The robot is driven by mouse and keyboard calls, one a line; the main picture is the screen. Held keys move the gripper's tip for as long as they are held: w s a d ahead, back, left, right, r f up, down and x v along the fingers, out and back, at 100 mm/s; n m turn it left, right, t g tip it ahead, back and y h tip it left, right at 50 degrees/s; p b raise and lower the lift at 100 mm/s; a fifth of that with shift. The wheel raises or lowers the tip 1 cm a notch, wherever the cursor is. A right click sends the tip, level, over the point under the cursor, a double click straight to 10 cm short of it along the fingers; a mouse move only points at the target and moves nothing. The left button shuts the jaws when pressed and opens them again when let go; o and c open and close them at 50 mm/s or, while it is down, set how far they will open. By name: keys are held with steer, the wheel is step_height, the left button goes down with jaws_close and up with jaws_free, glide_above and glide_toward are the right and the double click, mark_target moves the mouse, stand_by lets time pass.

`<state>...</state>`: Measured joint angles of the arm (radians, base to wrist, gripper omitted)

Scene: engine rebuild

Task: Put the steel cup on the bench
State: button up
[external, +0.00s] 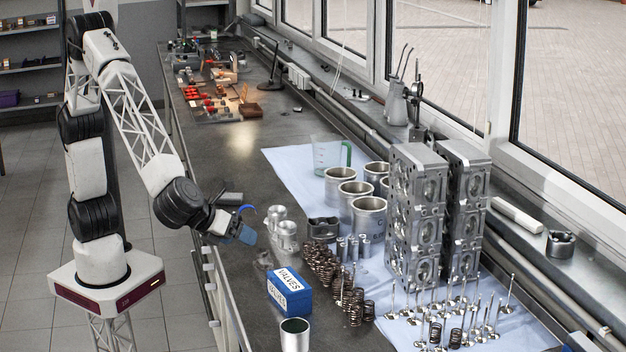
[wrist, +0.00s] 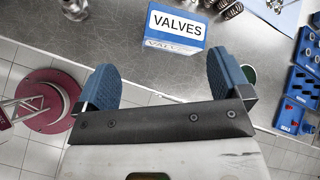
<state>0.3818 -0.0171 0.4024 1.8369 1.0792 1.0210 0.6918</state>
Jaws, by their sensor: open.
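A steel cup (external: 295,336) with a dark green inside stands upright on the bench (external: 231,160) at the bottom of the external view, its base cut off by the frame. In the wrist view a green round patch (wrist: 249,73), probably this cup, is mostly hidden behind the right finger. My gripper (external: 244,229) is open and empty, above the bench's left edge, apart from the cup and beyond the blue valves box. In the wrist view the blue fingers of my gripper (wrist: 163,75) are spread wide with nothing between them.
The blue valves box (external: 289,292) stands between my gripper and the cup. Pistons (external: 287,236), springs (external: 324,262), steel cylinders (external: 368,218) and engine heads (external: 416,215) crowd the right. The bench's middle is clear. Blue trays (wrist: 299,88) show in the wrist view.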

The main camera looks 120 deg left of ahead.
steer(key=s+a+r+n+g+h, duration=0.15)
steer(key=s+a+r+n, duration=0.3)
steer(key=s+a, duration=0.5)
steer(key=s+a+n+g+h, duration=0.1)
steer(key=s+n, duration=0.6)
steer(key=s, duration=0.9)
steer(key=s+a+f+n+h, duration=0.1)
steer(key=s+a+n+h, duration=0.2)
steer(key=s, duration=1.4)
steer(key=n+h, duration=0.3)
steer(key=n, duration=0.2)
steer(key=shift+a+g, duration=0.35)
